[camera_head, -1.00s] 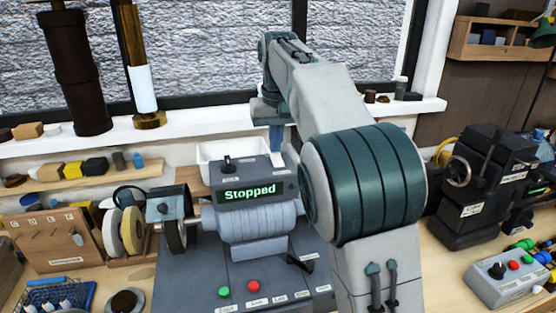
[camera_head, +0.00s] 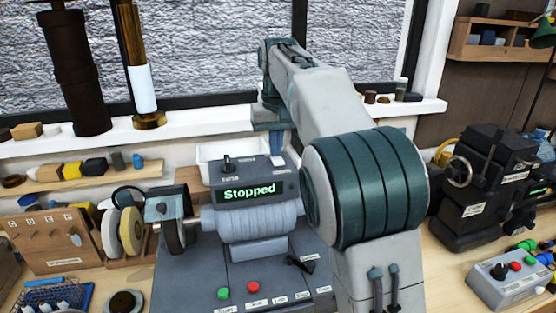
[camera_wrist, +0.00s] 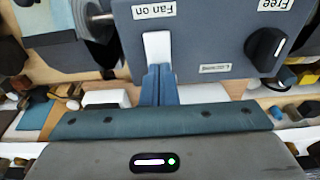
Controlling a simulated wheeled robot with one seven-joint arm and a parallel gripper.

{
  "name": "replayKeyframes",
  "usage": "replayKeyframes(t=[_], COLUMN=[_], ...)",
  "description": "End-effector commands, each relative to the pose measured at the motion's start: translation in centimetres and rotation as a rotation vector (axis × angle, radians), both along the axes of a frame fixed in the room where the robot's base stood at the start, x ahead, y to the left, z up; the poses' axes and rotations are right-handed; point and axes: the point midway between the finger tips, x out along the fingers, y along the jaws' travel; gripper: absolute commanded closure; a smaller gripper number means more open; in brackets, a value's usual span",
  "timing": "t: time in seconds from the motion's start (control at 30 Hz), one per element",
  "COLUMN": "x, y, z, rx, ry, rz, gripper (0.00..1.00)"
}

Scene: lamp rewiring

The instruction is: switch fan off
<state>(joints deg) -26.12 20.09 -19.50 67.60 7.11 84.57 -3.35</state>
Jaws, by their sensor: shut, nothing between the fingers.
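My gripper (camera_wrist: 158,70) is shut and empty. Its blue fingertips are at the lower end of the rocker in that view; I cannot tell whether they touch it. In the head view my gripper (camera_head: 277,145) reaches down behind the machine's display (camera_head: 250,192), which reads "Stopped".
A black knob (camera_wrist: 266,48) sits beside the switch, near a "Free" label. Green (camera_head: 223,294) and red (camera_head: 253,287) buttons are on the machine's front. A grinding wheel (camera_head: 174,236) stands at its left. The windowsill (camera_head: 200,128) runs behind.

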Motion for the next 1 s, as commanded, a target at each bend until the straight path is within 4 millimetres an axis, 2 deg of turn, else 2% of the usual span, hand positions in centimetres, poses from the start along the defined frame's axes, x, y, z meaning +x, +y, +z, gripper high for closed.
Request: replayKeyframes(t=[0.23,1.0], x=[-0.1,0.0], y=[0.0,0.0], z=[0.5,6.6], rx=[-0.001,-0.001], ry=[0.005,0.004], rz=[0.000,0.000], gripper=[1.00,1.00])
